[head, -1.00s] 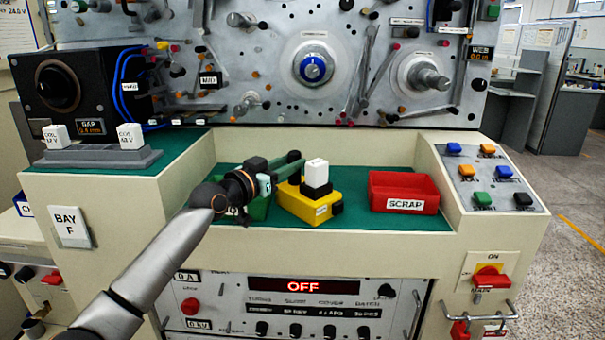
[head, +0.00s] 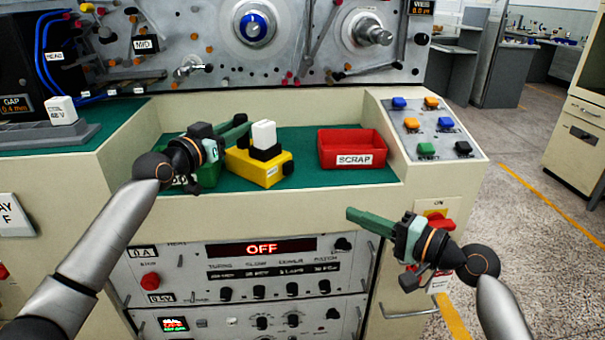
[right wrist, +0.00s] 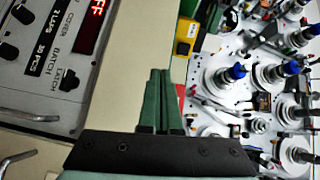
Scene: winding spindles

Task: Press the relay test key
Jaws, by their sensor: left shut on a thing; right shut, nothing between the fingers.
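The yellow test block (head: 254,172) sits on the green mat, with a black socket and a white coil relay (head: 263,133) upright in it. A black knob, which may be the test key (head: 287,168), is on the block's right side. My left gripper (head: 247,124) is shut, its green fingertips at the relay's upper left; it appears shut on the relay, though the contact is partly hidden. My right gripper (head: 350,212) is shut and empty, in front of the bench edge, right of and below the block. Its closed green fingers (right wrist: 160,100) show in the right wrist view.
A red SCRAP tray (head: 353,162) stands right of the block. A green bin (head: 207,178) is partly hidden under my left gripper. A coloured button panel (head: 430,130) is at right; a red switch (head: 436,219) is near my right gripper. Another white relay (head: 61,110) is in the left rack.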

